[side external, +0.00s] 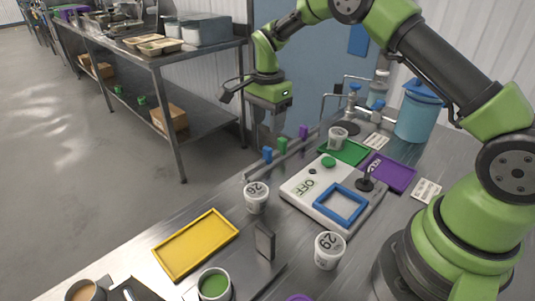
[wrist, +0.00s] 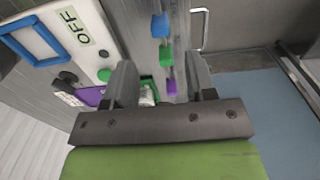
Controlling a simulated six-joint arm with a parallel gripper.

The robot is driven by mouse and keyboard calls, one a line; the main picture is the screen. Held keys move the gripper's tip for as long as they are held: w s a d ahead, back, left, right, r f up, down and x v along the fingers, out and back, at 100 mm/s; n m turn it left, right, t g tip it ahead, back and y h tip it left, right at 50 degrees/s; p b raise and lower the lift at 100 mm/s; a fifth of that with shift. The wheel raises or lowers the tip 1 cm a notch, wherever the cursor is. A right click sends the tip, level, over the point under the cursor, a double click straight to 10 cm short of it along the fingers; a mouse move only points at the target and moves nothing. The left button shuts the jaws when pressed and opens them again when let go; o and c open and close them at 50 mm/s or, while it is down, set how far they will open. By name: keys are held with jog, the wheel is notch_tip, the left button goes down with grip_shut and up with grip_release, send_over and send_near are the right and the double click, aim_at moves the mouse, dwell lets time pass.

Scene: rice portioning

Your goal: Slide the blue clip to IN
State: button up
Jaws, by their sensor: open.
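The blue clip (side external: 267,155) sits on a narrow rail (side external: 255,171) along the far edge of the steel table. A green clip (side external: 281,145) and a purple clip (side external: 303,132) sit farther along the same rail. In the wrist view the blue clip (wrist: 160,25) is beyond my fingertips, and the green clip (wrist: 166,57) shows between them. My gripper (side external: 268,133) is open and empty, pointing down above the rail near the blue and green clips. In the wrist view my gripper (wrist: 161,68) has its fingers spread apart. I cannot make out an IN mark.
A white device (side external: 300,186) marked OFF, with a blue frame (side external: 340,204), stands beside the rail. A cup marked 26 (side external: 256,198), another marked 29 (side external: 329,251) and a yellow tray (side external: 198,243) are nearer. A blue canister (side external: 418,112) stands at the back right.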

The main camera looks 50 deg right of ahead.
aim_at(255, 166)
notch_tip(255, 166, down, 10)
dwell(0.5)
grip_shut()
jog(key=shift+a, duration=2.1)
